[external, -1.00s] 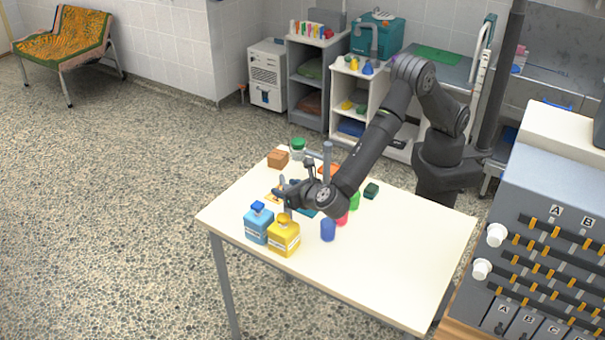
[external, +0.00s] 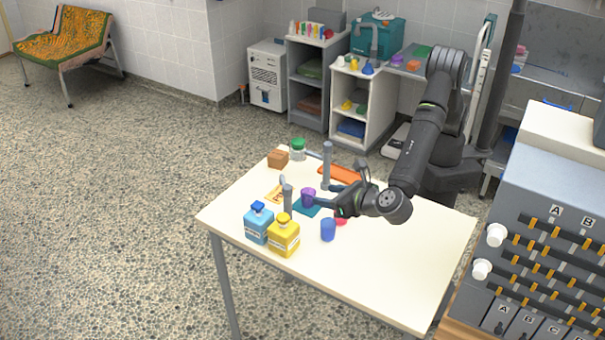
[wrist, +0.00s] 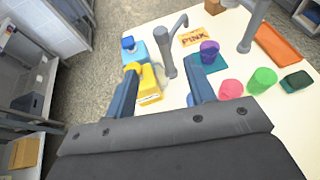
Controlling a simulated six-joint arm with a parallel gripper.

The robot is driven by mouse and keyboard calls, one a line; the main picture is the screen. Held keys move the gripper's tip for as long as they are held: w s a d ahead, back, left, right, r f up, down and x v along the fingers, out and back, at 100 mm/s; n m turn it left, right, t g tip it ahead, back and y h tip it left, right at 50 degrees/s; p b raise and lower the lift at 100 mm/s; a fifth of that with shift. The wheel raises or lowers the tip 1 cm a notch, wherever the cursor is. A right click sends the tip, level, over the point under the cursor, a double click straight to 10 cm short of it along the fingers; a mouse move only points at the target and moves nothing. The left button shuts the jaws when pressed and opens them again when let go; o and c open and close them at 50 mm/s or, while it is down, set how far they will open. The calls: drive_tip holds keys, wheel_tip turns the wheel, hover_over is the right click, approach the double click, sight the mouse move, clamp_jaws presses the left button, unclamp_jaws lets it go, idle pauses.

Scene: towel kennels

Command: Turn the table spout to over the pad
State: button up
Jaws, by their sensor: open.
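A short grey spout post (external: 288,200) stands on the table behind the bottles. In the wrist view the post (wrist: 168,62) has a thin arm that slants up and right, not over the pad. The teal pad (external: 300,208) lies to the right of the post, and a purple cup (external: 308,196) stands on it. Both pad (wrist: 219,64) and cup (wrist: 209,51) show in the wrist view. My gripper (wrist: 165,64) is open and empty. The post shows between its fingers, farther off. In the external view my gripper (external: 340,187) is right of the post, near the cup.
Blue (external: 258,224) and yellow (external: 283,236) bottles stand in front of the post. A taller grey post (external: 327,165) stands behind the pad. The table's front right is bare.

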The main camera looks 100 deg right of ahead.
wheel_tip(320, 180, down, 9)
drive_tip(key=d+m+g+y, duration=0.1)
drive_tip(key=m+g+y, duration=0.1)
drive_tip(key=g+y, duration=0.15)
drive_tip(key=m+g+y, duration=0.4)
drive_tip(key=y, duration=0.2)
approach(317, 257)
drive_tip(key=f, duration=0.1)
drive_tip(key=d+f, duration=0.1)
drive_tip(key=f, duration=0.3)
drive_tip(key=shift+s+d, duration=0.4)
drive_tip(key=shift+w+a+f+m+y, duration=0.3)
drive_tip(key=shift+w+f+m+y, duration=0.2)
drive_tip(key=shift+f+m+y, duration=0.2)
